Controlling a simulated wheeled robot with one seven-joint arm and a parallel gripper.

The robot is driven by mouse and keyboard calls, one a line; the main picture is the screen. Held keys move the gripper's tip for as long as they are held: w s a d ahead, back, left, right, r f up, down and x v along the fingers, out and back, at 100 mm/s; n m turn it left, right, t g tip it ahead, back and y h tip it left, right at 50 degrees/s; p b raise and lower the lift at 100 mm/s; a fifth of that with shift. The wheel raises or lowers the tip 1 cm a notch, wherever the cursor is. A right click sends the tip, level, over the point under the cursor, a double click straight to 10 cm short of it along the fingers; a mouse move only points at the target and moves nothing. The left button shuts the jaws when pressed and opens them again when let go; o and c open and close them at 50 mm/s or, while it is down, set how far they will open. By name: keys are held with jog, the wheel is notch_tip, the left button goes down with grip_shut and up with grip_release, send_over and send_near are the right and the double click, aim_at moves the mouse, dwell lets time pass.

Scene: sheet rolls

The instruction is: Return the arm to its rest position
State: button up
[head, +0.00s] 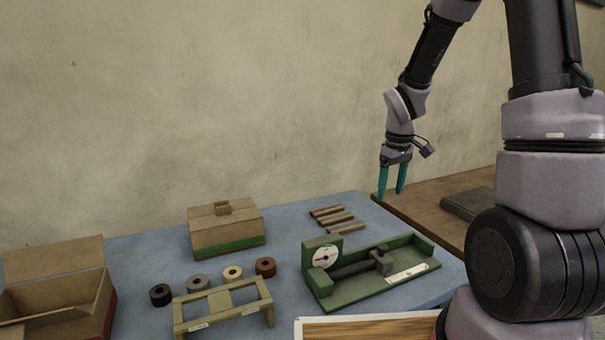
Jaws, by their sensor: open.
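My gripper (391,199) hangs at the end of my arm, pointing down, on the right side of the head view. Its two teal fingers are apart and nothing is between them. It appears above the area where the blue table and the brown wooden surface meet. My arm bends down from the top of the picture to it; part of the arm is cut off by the top edge.
The blue table (135,248) holds an open box (93,288), a closed box (226,241), several small rolls (265,266), a wooden stand (222,302), several rods (333,218) and a green dial fixture (352,297). A brown surface (425,214) with a dark flat block (468,204) is at right.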

jog(key=s+r+m+t+y, duration=0.1)
jog(key=s+r+m+t, duration=0.2)
jog(key=s+r, duration=0.6)
jog(key=s+a+r+m+t+y, duration=0.1)
jog(key=s+r+m+t, duration=0.2)
jog(key=r, duration=1.2)
jog(key=s+m, duration=0.3)
jog(key=s, duration=0.3)
jog(key=shift+s+a+m, duration=0.25)
jog(key=shift+m, duration=0.15)
